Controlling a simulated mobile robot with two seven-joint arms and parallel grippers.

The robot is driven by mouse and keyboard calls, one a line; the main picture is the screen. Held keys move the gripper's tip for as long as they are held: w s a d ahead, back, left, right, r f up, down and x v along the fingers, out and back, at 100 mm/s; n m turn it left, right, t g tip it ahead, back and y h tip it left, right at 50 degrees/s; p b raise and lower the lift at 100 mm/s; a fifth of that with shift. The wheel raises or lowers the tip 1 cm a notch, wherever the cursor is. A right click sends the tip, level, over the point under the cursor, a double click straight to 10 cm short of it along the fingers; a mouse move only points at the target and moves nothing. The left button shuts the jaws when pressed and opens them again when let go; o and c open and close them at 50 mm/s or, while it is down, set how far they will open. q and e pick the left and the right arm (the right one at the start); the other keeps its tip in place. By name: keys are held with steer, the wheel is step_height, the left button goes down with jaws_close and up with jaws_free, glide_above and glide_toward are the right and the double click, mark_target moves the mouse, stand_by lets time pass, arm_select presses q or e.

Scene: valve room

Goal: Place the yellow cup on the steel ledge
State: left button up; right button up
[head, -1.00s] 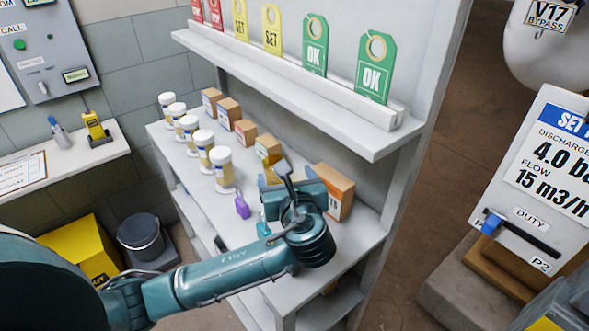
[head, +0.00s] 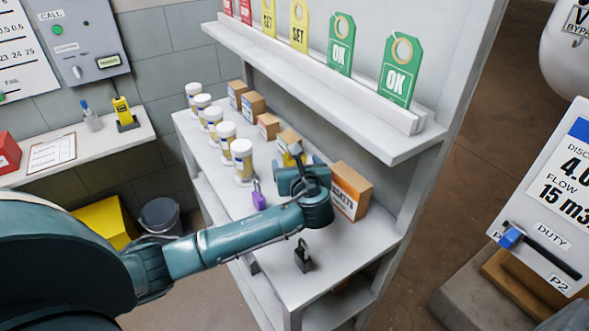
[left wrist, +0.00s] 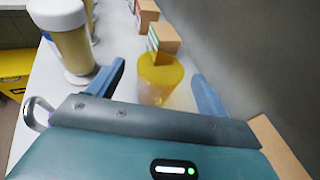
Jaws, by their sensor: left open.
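A yellow cup (left wrist: 160,75), see-through lower down, stands on the grey shelf top between the fingers of my left gripper (left wrist: 158,80) in the left wrist view. The fingers are open, one on either side, with a visible gap on the left. In the head view my left gripper (head: 292,166) is low over the shelf top and largely hides the cup. A grey ledge (head: 330,108) with a row of tags runs above the shelf top; I cannot tell whether it is the steel ledge. My right gripper is not in view.
Several white-lidded jars (head: 242,160) stand left of the gripper. Small cartons (head: 252,104) are behind, and a larger carton (head: 350,190) is close on the right. A purple padlock (head: 258,196) and a black padlock (head: 303,256) are on the shelf top. Its front right is clear.

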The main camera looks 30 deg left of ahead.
arm_select(q)
steer(key=shift+x, duration=1.5)
steer(key=shift+c, duration=0.2)
steer(key=c, duration=1.1)
